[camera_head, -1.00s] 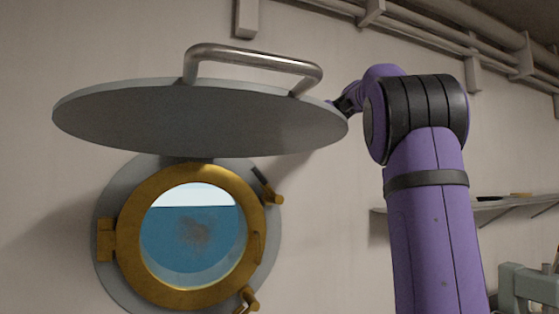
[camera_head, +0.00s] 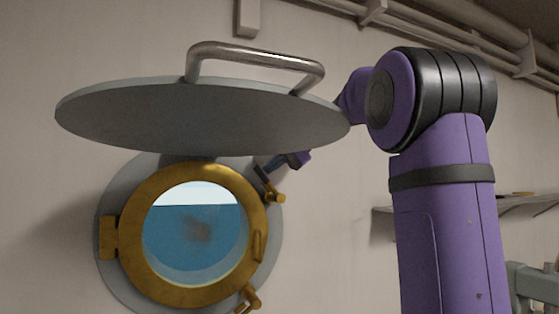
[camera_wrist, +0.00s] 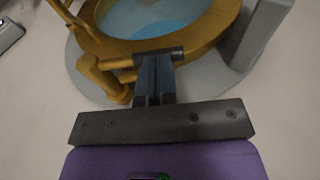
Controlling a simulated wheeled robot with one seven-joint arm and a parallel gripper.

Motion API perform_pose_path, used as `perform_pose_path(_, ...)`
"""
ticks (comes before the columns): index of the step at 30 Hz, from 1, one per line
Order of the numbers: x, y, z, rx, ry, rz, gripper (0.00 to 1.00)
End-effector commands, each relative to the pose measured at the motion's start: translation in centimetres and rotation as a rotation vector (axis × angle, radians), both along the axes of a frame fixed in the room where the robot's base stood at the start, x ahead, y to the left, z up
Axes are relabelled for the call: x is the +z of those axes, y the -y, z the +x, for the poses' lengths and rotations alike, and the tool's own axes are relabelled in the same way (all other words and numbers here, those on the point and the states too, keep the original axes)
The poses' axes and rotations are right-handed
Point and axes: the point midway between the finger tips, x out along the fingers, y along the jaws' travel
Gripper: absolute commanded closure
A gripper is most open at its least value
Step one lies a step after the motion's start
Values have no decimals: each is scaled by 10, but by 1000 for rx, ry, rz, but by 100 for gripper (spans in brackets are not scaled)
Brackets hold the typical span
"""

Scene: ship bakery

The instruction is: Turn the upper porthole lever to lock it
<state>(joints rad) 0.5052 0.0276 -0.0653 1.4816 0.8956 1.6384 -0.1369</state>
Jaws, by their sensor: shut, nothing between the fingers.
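The round porthole has a brass ring (camera_head: 135,272) around glass that shows sea and sky. My gripper (camera_head: 268,169) is by this dark end, partly behind the raised cover. In the wrist view my gripper (camera_wrist: 155,60) is shut and empty, its fingertips right at the dark bar; I cannot tell if they touch it. The lower lever (camera_head: 248,299) is at the lower right.
A grey round cover (camera_head: 190,118) with a metal handle (camera_head: 255,55) is raised above the porthole, close to my arm. A shelf (camera_head: 510,202) is on the wall at the right. Pipes (camera_head: 440,30) run along the top.

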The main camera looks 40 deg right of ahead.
Motion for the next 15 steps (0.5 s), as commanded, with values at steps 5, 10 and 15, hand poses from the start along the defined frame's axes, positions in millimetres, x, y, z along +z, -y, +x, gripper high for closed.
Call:
perform_pose_path(5,-1,-1,1,-1,1,0,100)
perform_pose_path(10,-1,-1,1,0,0,-1,100)
perform_pose_path(15,-3,-7,2,3,-18,-60,100)
